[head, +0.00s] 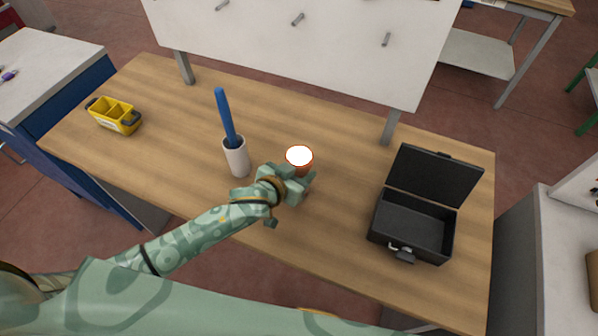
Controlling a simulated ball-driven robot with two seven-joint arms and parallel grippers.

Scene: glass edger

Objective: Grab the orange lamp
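The orange lamp (299,157) stands on the wooden workbench with its round, bright white face up and an orange rim. My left gripper (299,182) is right at the near side of the lamp and hides most of its lower body. The fingers overlap the lamp in this view, and I cannot tell whether they are closed on it. My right gripper is not in view.
A white cup (236,161) with a blue-handled tool (226,118) stands left of the lamp. An open black case (411,226) sits at the right, and a yellow caddy (115,115) at the far left. A white panel (300,45) rises along the workbench's (330,240) back.

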